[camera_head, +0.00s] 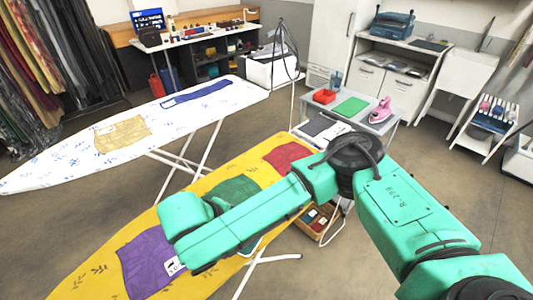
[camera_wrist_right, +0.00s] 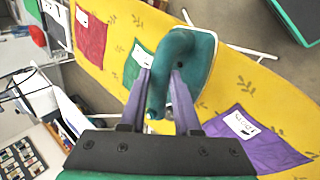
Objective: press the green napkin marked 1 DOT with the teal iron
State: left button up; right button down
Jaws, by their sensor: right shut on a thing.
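The green napkin (camera_head: 232,190) lies on the yellow ironing board (camera_head: 88,278), between a red napkin (camera_head: 286,155) and a purple napkin (camera_head: 147,262). In the right wrist view the green napkin (camera_wrist_right: 132,68) shows a white label, too small to read, and is partly hidden by my gripper. My right gripper (camera_wrist_right: 163,80) is shut on the handle of the teal iron (camera_wrist_right: 205,50). The iron is over the board between the green and purple napkins; I cannot tell whether it touches the cloth. In the head view my arm hides the gripper and most of the iron. My left gripper is out of view.
A white ironing board (camera_head: 60,166) with tan and blue cloths stands at left. A grey table (camera_head: 393,128) behind my arm holds a pink iron (camera_head: 380,111), a red tray (camera_head: 324,96) and a green mat (camera_head: 350,107). A wooden crate (camera_head: 311,226) sits below the yellow board.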

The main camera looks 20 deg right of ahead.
jog(key=w+r+n+p, duration=0.1)
jog(key=w+n+t+y+p, duration=0.1)
jog(key=w+n, duration=0.1)
jog(key=w+a+r+n+y+p, duration=0.1)
jog(key=n, duration=0.1)
jog(key=shift+w+r+t, duration=0.2)
jog(key=shift+r+t, duration=0.1)
jog(key=shift+t, duration=0.1)
jog(key=w+d+r+n+y+p, duration=0.1)
jog(key=w+d+n+y+p, duration=0.3)
jog(key=d, duration=0.3)
jog(key=w+d+r+n+y+p, duration=0.1)
jog(key=w+d+n+y+p, duration=0.15)
jog(key=w+d+n, duration=0.35)
notch_tip(320, 180, down, 7)
jog(key=s+d+b, duration=0.1)
jog(key=b, duration=0.5)
jog(key=shift+s+d+r+h, duration=0.15)
jog(key=shift+d+r+h, duration=0.1)
jog(key=shift+h, duration=0.2)
